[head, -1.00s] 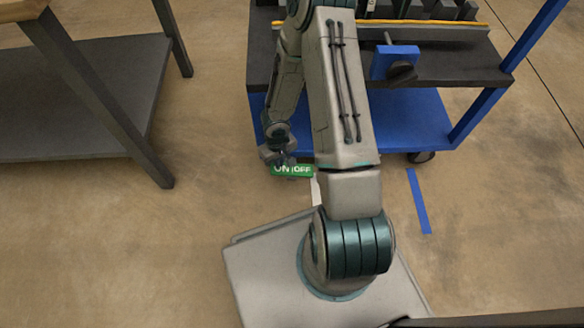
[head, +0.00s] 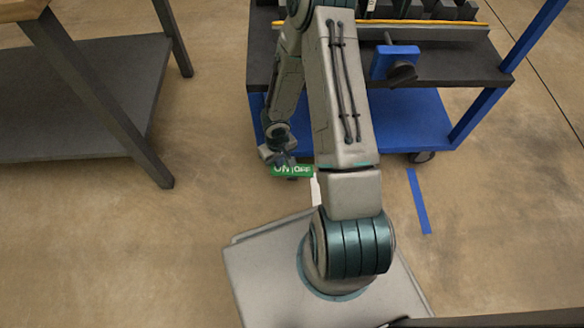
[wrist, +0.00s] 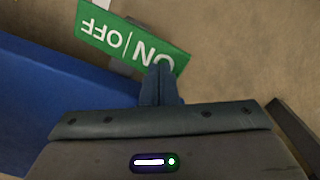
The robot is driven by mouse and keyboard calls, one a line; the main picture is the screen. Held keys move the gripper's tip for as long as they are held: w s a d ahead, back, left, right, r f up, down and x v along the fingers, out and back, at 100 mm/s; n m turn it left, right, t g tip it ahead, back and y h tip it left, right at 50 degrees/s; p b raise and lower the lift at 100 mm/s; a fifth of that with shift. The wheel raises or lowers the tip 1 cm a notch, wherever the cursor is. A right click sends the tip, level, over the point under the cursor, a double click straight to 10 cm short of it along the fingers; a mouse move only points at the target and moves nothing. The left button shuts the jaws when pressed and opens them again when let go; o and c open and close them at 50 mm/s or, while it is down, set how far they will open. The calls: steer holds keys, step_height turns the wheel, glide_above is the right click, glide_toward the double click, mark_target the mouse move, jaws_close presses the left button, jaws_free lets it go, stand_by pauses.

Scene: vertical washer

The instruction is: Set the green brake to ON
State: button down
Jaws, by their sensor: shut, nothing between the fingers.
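The green brake (head: 294,171) is a flat plate marked ON and OFF in white, low at the front left corner of the blue cart. In the wrist view the plate (wrist: 130,38) appears upside down, jutting out from the blue cart edge. My gripper (head: 285,163) is over the ON half of the plate. In the wrist view its fingertips (wrist: 161,70) are together and overlap the edge of the plate near the ON lettering. I cannot tell whether they touch it. The fingers hide part of the word ON.
The blue cart (head: 405,118) stands ahead with a dark upper shelf and a caster wheel (head: 421,157) at the right. A dark-legged table (head: 85,100) is at the left. White and blue tape strips (head: 419,200) mark the floor. Bare floor lies between table and cart.

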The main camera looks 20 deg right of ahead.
steer(key=shift+f+b, duration=1.35)
steer(key=shift+b, duration=0.15)
stand_by(0.7)
steer(key=shift+r+p, duration=2.65)
steer(key=shift+r, duration=0.9)
